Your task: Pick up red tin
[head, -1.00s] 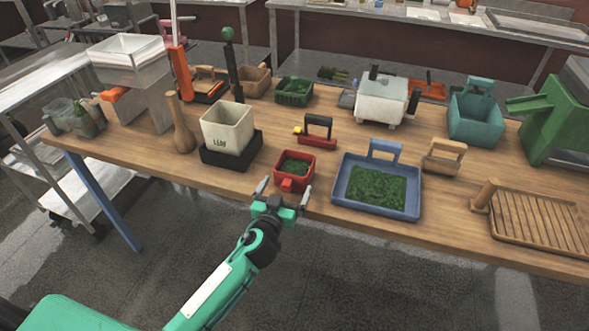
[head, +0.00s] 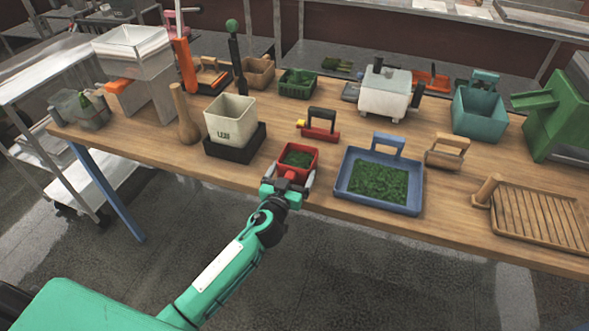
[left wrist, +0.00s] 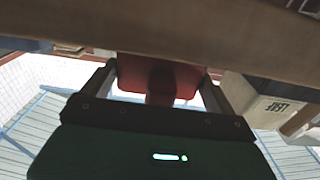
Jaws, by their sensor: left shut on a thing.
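The red tin (head: 298,160) is a small square container with green leafy stuff inside, near the front edge of the wooden table. A short red handle sticks out from its near side. My left gripper (head: 289,178) is at the front of the tin, its fingers on either side of the handle and shut on the tin. In the left wrist view the red tin (left wrist: 160,77) shows between the two fingers, with its handle pointing toward the gripper. The table edge hides part of it there. My right gripper is not in view.
A blue tray (head: 412,193) with green leaves stands right of the tin. A cream bin labelled LEAF (head: 230,120) sits on a black base to the left. A red tool with a black handle (head: 321,124) lies behind. The wooden table (head: 455,205) has bare patches between things.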

